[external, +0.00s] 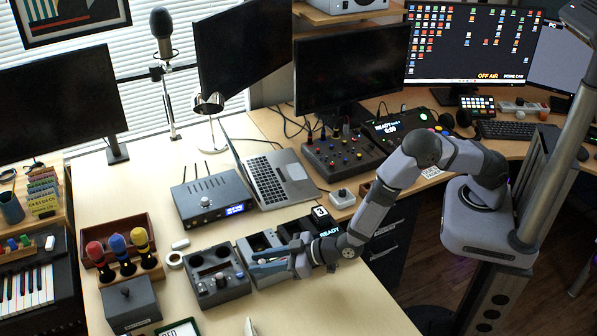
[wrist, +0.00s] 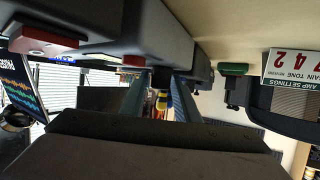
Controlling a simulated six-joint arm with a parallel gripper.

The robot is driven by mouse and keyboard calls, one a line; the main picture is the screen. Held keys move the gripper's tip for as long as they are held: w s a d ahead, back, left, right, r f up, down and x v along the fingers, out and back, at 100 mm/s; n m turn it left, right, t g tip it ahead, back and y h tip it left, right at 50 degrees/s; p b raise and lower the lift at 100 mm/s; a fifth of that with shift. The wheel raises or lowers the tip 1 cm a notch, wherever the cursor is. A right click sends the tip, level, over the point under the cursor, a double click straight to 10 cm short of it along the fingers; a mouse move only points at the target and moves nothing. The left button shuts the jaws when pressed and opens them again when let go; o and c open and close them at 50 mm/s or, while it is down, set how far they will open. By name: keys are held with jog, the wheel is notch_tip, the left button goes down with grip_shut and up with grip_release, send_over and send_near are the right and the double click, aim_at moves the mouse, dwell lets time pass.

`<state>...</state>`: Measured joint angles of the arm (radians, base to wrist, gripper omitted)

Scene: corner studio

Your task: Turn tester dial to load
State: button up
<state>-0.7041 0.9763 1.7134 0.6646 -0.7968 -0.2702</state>
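My gripper (external: 256,262) reaches in from the right, low over a grey unit (external: 243,247) on the wooden desk, and hides part of it. In the wrist view two bluish fingers (wrist: 160,97) stand apart with an empty gap between them. A dark box with a lit READY label (external: 330,231) stands just behind my gripper. A dark grey unit with round features (external: 218,278) stands just left of the fingers. I cannot tell which unit is the tester. Its dial and dial setting cannot be made out, nor whether my fingers touch anything.
Red, blue and yellow-topped tools (external: 118,250) stand in a wooden holder at the left. The front desk strip is mostly bare.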

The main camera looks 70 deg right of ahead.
grip_shut()
